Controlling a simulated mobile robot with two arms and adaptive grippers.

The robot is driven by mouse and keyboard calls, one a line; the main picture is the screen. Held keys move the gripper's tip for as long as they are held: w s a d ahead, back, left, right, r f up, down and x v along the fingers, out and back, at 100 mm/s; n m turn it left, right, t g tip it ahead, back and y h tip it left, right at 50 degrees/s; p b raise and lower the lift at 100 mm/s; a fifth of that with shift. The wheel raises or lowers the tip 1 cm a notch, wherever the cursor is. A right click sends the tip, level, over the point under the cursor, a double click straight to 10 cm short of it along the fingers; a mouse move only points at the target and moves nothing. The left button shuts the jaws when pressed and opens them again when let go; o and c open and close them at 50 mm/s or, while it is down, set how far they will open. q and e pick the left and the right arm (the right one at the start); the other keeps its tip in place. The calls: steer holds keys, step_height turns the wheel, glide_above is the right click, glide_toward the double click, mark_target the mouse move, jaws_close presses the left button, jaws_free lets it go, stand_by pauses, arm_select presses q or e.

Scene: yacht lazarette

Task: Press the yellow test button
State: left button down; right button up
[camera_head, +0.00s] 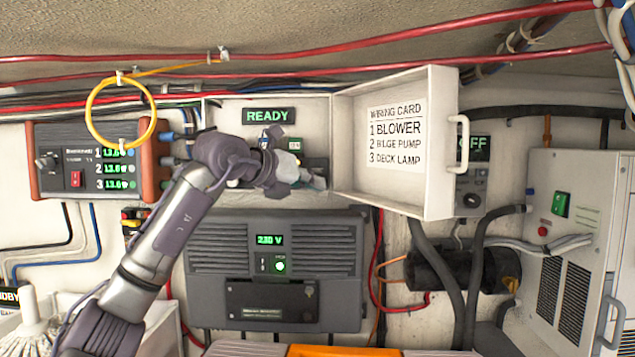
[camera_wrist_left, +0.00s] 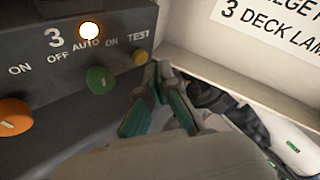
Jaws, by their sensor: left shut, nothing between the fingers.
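The yellow test button (camera_wrist_left: 139,57) is a small round knob under the word TEST, at the right end of a dark panel in the left wrist view. My left gripper (camera_wrist_left: 158,67) is shut and empty, its fingertips just right of the button. I cannot tell whether they touch it. In the head view my left gripper (camera_head: 318,181) reaches into the open white box under a READY display (camera_head: 268,116), and hides most of the panel. My right gripper is not in view.
The box's open door (camera_head: 437,150) stands out to the right, carrying a wiring card (camera_head: 396,137). A green knob (camera_wrist_left: 98,79), an orange knob (camera_wrist_left: 14,117) and a lit lamp (camera_wrist_left: 89,31) are left of the button. A grey unit (camera_head: 275,262) is below.

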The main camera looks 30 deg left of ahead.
arm_select(q)
steer(key=shift+w+a, duration=0.15)
steer(key=shift+w, duration=0.15)
steer(key=shift+w+a+r+p, duration=0.1)
steer(key=shift+w+a+p, duration=0.15)
steer(key=shift+p, duration=0.25)
stand_by(0.4)
steer(key=shift+d, duration=0.1)
stand_by(0.4)
steer(key=shift+s+d+b, duration=0.35)
steer(key=shift+s+b, duration=0.1)
steer(key=shift+s, duration=0.15)
steer(key=s+d, duration=0.1)
steer(key=s+b, duration=0.1)
steer(key=s+d+b, duration=0.1)
steer(key=s, duration=0.1)
steer(key=shift+s+d, duration=0.1)
steer(key=shift+d, duration=0.2)
stand_by(0.7)
